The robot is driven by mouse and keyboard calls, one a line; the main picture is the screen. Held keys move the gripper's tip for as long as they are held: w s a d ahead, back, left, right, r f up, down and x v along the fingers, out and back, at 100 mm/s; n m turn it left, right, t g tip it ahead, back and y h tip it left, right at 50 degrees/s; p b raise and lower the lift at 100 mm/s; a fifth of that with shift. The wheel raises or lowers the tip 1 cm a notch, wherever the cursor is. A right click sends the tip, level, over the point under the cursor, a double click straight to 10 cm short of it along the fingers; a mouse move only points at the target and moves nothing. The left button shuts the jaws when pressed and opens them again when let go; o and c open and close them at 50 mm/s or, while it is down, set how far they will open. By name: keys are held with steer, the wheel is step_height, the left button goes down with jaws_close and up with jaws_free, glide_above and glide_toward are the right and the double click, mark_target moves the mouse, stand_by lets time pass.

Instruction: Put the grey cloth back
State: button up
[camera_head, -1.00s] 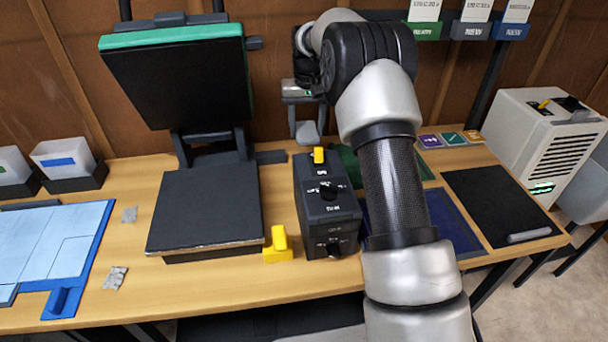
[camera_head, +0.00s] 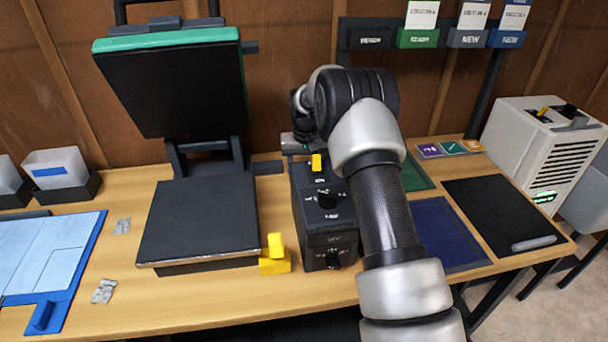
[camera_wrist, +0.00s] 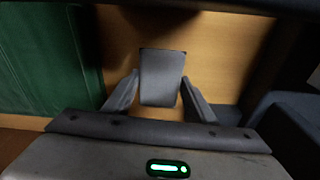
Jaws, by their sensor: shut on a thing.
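My gripper (camera_wrist: 160,95) is shut on a grey, flat rectangular piece (camera_wrist: 162,72), which looks like the folded grey cloth. In the wrist view the piece sits between the two fingers, above wood-coloured surface. A green mat (camera_wrist: 38,60) lies to the left there; it also shows in the head view (camera_head: 415,174). In the head view my gripper is low behind the black control box, near the back of the bench. The arm and the box hide most of it, and the held piece cannot be made out there.
The black control box (camera_head: 322,240) with a yellow switch stands close to my arm. A heat press (camera_head: 198,222) is open at left, with a yellow block (camera_head: 275,262) beside it. A blue mat (camera_head: 440,230), a black mat (camera_head: 490,205) and a white machine (camera_head: 540,140) are at right.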

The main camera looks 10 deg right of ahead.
steer(key=shift+r, duration=0.1)
steer(key=o, duration=1)
steer(key=shift+o, duration=0.2)
